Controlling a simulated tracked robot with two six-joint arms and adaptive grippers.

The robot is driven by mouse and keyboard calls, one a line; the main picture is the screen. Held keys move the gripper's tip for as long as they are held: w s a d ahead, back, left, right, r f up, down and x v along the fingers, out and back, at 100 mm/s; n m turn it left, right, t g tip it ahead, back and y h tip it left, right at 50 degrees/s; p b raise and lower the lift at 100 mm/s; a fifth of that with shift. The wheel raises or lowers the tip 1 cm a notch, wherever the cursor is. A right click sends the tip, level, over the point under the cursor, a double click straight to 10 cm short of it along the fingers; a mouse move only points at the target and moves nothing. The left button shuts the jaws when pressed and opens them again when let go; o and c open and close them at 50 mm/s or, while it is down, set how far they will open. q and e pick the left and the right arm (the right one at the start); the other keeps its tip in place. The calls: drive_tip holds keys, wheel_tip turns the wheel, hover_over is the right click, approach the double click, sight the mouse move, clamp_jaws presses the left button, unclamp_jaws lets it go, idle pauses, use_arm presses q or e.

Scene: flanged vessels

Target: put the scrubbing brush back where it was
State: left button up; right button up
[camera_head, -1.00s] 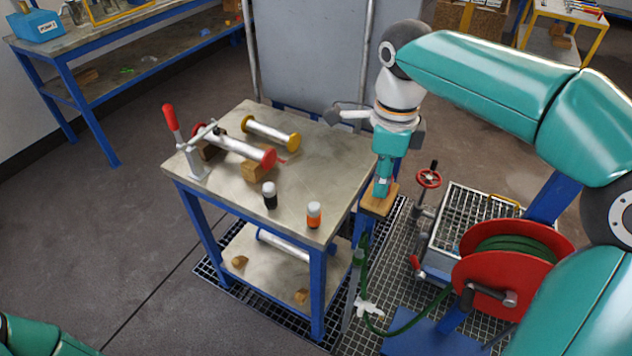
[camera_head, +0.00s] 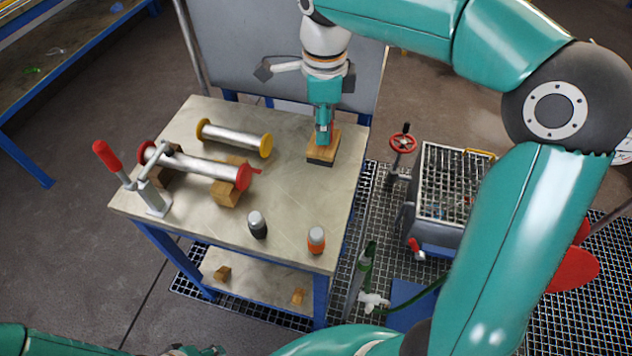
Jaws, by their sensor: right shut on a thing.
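The scrubbing brush (camera_head: 321,149) is a wooden block with dark bristles underneath. My right gripper (camera_head: 322,131) points down and is shut on the top of the brush. The brush is over the back right part of the grey-topped workbench (camera_head: 290,195), bristles down. I cannot tell whether the bristles touch the top or hang just above it.
A red-flanged pipe (camera_head: 205,166) rests on wooden blocks beside a red-handled clamp (camera_head: 130,180). A yellow-flanged pipe (camera_head: 232,137) lies behind it. A black bottle (camera_head: 257,224) and an orange one (camera_head: 316,240) stand near the front. A red handwheel (camera_head: 403,144) is right of the bench.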

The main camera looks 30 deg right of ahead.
wheel_tip(320, 180, down, 17)
drive_tip(key=shift+f, duration=0.1)
idle(0.3)
drive_tip(key=o, duration=1)
wheel_tip(320, 180, up, 12)
drive_tip(key=shift+r, duration=0.1)
idle(0.6)
